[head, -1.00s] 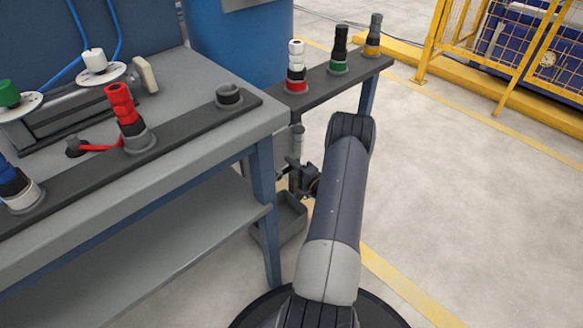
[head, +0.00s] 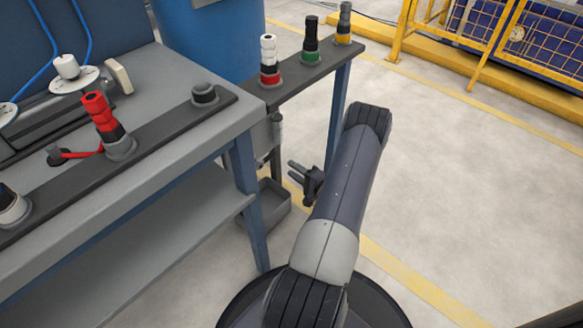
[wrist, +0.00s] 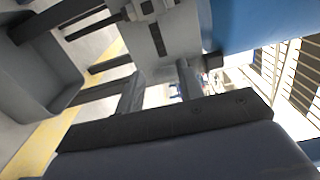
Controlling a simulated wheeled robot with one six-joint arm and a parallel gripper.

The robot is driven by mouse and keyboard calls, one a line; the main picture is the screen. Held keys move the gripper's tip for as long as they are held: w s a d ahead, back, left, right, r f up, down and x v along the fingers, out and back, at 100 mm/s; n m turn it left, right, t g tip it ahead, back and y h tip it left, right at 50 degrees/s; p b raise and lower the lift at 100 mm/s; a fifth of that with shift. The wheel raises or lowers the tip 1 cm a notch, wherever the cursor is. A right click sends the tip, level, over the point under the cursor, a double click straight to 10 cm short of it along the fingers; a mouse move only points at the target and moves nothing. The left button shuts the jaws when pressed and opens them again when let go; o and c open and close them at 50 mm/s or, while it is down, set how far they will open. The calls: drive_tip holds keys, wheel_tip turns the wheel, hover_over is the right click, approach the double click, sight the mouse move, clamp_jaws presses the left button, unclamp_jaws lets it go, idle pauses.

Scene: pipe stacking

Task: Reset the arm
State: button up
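My gripper (head: 292,171) shows in the head view beside my arm's upper link, low at the right of the bench. Its two dark fingers point left with a gap between them and nothing visible in it. It is clear of the pipe stacks. A red and black stack (head: 100,112) stands tilted in a grey holder on the bench. On the narrow side shelf stand a white, black and red stack (head: 268,57), a black and green stack (head: 311,38) and a grey, black and yellow stack (head: 344,22).
The grey workbench (head: 185,140) fills the left. An empty-looking grey holder (head: 204,94) sits near its corner. A grey bin (head: 266,206) is below the side shelf. A blue barrel (head: 210,40) and yellow fence (head: 480,48) stand behind. The floor (head: 470,190) at right is open.

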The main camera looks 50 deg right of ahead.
sight(273, 156)
drive_tip(key=shift+w, duration=0.1)
drive_tip(key=w+b, duration=0.1)
drive_tip(key=w, duration=0.4)
drive_tip(key=w+b, duration=0.2)
drive_tip(key=w, duration=0.3)
drive_tip(key=shift+w+a, duration=0.2)
drive_tip(key=shift+w, duration=0.2)
drive_tip(key=shift+s+r, duration=0.1)
